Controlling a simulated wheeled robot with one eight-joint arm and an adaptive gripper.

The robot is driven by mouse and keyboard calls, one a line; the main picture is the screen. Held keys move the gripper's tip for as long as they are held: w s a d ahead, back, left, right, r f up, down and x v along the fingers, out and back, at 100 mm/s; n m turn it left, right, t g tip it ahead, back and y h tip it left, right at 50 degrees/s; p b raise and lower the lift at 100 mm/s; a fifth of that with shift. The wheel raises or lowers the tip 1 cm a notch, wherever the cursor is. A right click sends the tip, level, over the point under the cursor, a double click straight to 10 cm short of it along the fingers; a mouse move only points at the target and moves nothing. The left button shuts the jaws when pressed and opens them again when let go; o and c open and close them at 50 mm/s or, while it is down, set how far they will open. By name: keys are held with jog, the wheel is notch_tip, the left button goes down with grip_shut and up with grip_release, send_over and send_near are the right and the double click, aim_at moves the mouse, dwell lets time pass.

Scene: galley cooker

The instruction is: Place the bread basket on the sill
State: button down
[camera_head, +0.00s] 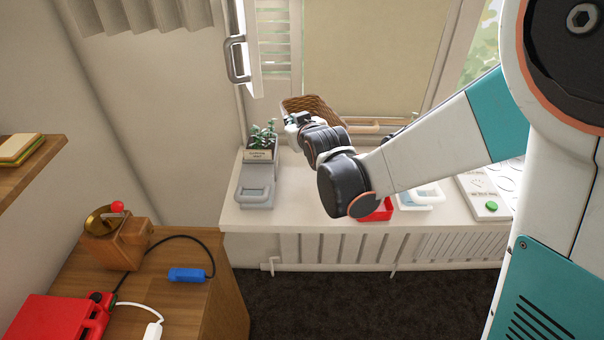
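The bread basket (312,106) is brown and woven. It shows just beyond my gripper (295,120), over the back of the white sill (290,203) and in front of the tan window blind. The wrist hides its lower part, so I cannot tell whether it touches the sill or is held above it. The gripper's end is small and partly hidden by the basket and wrist. I cannot see whether its fingers are shut on the basket rim.
On the sill stand a potted plant (262,138), a grey handled container (256,185), a red tray (378,211), a white handled tray (421,197) and a panel with a green button (491,206). A wooden cabinet (200,300) stands at front left. An open shutter (243,50) hangs above left.

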notch_tip(320, 180, down, 16)
jog(key=b, duration=1)
jog(key=shift+r, duration=0.1)
jog(key=c, duration=1.8)
grip_release()
